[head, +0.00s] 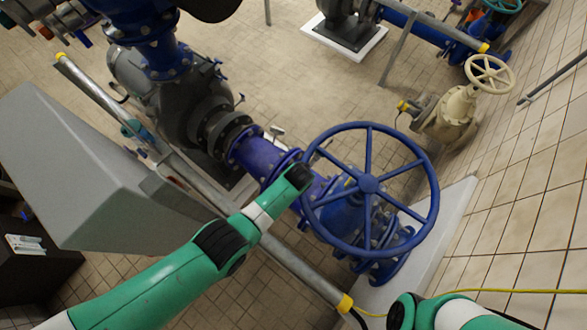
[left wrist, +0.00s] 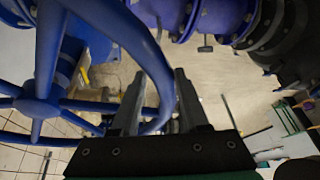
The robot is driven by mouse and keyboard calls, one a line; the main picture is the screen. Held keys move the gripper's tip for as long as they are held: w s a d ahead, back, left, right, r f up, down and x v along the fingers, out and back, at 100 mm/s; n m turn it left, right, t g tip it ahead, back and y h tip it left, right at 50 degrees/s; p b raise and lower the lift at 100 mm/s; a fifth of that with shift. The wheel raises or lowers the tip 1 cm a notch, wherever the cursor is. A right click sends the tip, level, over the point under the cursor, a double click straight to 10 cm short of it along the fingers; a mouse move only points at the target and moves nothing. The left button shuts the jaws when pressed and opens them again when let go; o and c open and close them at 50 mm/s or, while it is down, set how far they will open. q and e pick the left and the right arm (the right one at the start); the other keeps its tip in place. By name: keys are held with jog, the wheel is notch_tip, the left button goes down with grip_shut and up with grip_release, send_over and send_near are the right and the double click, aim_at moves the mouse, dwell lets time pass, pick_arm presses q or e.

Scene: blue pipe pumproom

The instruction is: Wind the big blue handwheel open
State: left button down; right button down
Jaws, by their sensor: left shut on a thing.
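The big blue handwheel (head: 368,184) is a spoked ring on top of a blue valve (head: 345,212), in the middle right of the head view. My left arm reaches the left side of its rim, and the wrist end hides the fingers there. In the left wrist view the handwheel (left wrist: 38,106) fills the left half, and its curved rim passes between the two fingers of my left gripper (left wrist: 160,75), which is shut on the rim. My right arm shows only as a green and white link at the bottom right of the head view; its gripper is out of view.
A metal rail (head: 300,262) runs diagonally under my left arm. A grey cabinet (head: 95,170) stands at the left. A smaller cream handwheel (head: 489,74) sits back right near the tiled wall (head: 530,215). A yellow cable (head: 520,291) runs along the wall by my right arm.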

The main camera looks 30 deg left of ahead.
pick_arm(q)
jog(key=shift+s+f, duration=0.1)
jog(key=shift+s, duration=0.2)
jog(key=c, duration=0.7)
grip_release()
jog(key=shift+s, duration=0.15)
jog(key=shift+o, duration=0.9)
jog(key=shift+s+f, duration=0.1)
jog(key=shift+s, duration=0.05)
